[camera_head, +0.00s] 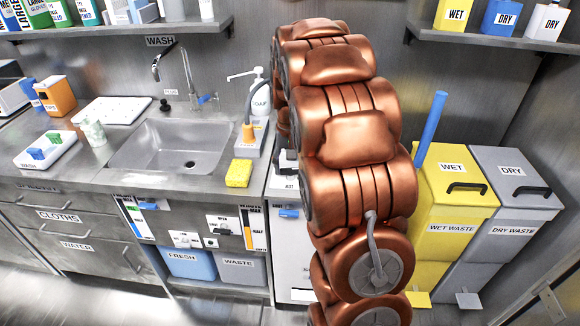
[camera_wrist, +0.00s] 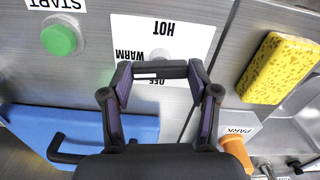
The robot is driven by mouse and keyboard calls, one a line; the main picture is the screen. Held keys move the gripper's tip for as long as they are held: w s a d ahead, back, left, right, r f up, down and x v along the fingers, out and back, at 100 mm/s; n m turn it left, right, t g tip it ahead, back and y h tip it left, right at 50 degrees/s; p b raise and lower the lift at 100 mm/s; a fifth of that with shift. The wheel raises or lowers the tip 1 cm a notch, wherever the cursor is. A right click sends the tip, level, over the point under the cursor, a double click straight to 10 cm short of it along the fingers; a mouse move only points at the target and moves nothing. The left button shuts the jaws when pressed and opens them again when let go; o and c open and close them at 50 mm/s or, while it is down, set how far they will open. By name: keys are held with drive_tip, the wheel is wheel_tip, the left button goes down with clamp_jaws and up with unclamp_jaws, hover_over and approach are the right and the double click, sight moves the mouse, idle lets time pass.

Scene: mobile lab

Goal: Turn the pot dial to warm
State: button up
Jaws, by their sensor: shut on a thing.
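In the wrist view, a white dial panel (camera_wrist: 185,30) shows the words HOT, WARM and OFF upside down. The pot dial (camera_wrist: 161,69) is a dark bar in front of a pale round spot, with a white mark on its left half. The bar lies across the picture, just below WARM and above OFF. My gripper (camera_wrist: 160,74) is shut on the dial, one finger at each end of the bar. Which label the dial points to I cannot tell for sure. In the head view my arm hides the dial, and my gripper is out of sight.
A green START button (camera_wrist: 63,39) is left of the panel. A blue part with a dark handle (camera_wrist: 85,127) lies below it. A yellow sponge (camera_wrist: 281,67) is at the right, near the sink (camera_head: 172,147). Yellow and grey waste bins (camera_head: 440,215) stand right of my arm.

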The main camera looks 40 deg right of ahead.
sight(290, 169)
drive_tip(key=shift+w+m, duration=0.1)
drive_tip(key=shift+m, duration=0.6)
drive_tip(key=o, duration=1.2)
drive_tip(key=shift+c, duration=0.2)
wheel_tip(290, 169, up, 12)
idle(0.5)
